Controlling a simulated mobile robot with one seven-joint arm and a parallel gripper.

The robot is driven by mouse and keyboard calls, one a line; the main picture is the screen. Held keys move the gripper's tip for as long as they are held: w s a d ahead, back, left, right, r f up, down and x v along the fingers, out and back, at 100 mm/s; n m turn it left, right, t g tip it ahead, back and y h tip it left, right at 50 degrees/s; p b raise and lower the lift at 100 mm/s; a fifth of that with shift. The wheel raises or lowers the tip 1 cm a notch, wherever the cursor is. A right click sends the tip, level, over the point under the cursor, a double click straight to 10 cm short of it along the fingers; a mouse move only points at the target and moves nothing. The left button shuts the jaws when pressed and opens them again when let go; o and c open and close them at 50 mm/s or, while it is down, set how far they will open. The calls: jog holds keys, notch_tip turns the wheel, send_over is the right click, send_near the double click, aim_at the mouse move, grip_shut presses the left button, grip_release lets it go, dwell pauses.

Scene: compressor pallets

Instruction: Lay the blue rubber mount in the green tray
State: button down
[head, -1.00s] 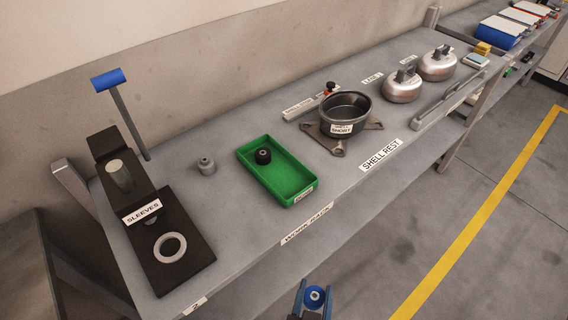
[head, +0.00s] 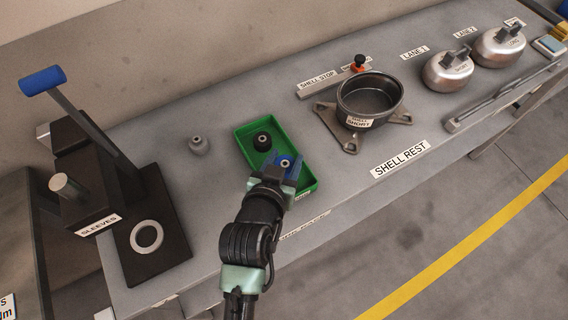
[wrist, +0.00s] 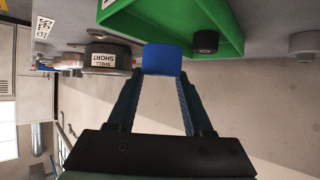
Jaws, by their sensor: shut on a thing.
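The blue rubber mount (head: 285,163) is held between the fingers of my gripper (head: 279,172), over the near part of the green tray (head: 307,186). In the wrist view, the blue mount (wrist: 163,59) sits between the fingertips (wrist: 160,78), with the green tray (wrist: 130,22) behind it. I cannot tell whether the mount touches the tray floor. A black mount (head: 262,141) stands in the far part of the tray, apart from the blue one; it also shows in the wrist view (wrist: 205,41).
A grey mount (head: 198,146) stands left of the tray. A black sleeves fixture (head: 150,240) with a blue-handled lever (head: 42,80) is farther left. A dark shell (head: 370,98) sits on its plate to the right. Bench top between tray and shell is clear.

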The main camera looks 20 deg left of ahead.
jog(key=shift+f, duration=2.4)
jog(key=shift+f+b, duration=0.2)
jog(key=shift+b, duration=0.1)
jog(key=c, duration=0.6)
grip_release()
jog(key=shift+r, duration=0.3)
jog(key=shift+s, duration=0.25)
jog(key=v, duration=1.1)
jog(key=shift+s, duration=0.15)
jog(key=shift+d+r, duration=0.1)
